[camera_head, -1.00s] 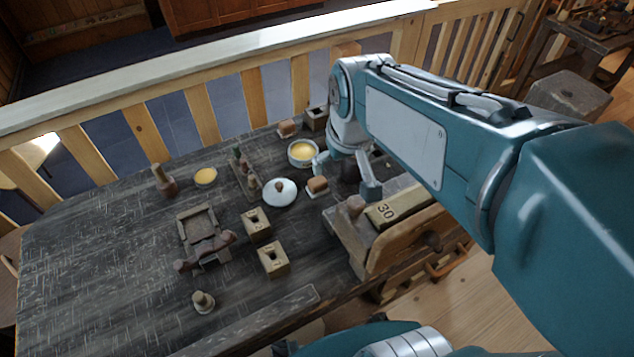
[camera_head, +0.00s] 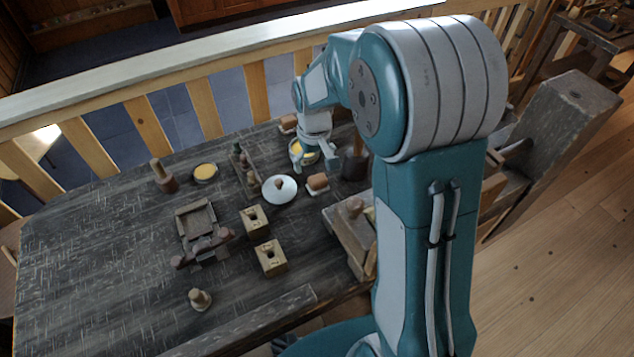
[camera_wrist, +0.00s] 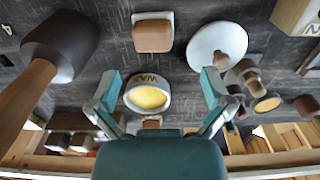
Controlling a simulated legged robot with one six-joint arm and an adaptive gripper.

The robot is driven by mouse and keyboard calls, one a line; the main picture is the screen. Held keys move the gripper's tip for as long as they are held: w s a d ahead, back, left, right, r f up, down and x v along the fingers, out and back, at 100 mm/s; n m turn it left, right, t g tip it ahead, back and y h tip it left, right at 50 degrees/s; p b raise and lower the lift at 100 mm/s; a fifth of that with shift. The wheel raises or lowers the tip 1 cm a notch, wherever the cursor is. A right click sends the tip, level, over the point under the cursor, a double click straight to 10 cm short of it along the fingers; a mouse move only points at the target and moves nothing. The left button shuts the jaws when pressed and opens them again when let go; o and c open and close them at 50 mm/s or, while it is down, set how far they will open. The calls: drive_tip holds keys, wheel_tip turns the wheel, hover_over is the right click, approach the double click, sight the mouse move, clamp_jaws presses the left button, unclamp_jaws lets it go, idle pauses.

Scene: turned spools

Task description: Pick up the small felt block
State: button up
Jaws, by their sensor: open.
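Two similar small brown blocks with pale undersides are in view; I cannot tell for sure which is the felt one. The nearer brown block (camera_head: 317,183) lies right of the white lid, and in the wrist view (camera_wrist: 152,36) it is at top centre. My gripper (camera_head: 318,162) is open and empty above the wax dish. In the wrist view its fingers (camera_wrist: 161,88) spread on either side of that dish.
The wax dish (camera_wrist: 148,97) stands between the two blocks. Square holed blocks (camera_head: 255,220) stand closer in.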

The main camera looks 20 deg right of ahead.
sight(316, 176)
drive_tip(key=shift+f, duration=0.8)
drive_tip(key=f, duration=0.5)
drive_tip(key=shift+w+d, duration=0.35)
drive_tip(key=c, duration=1)
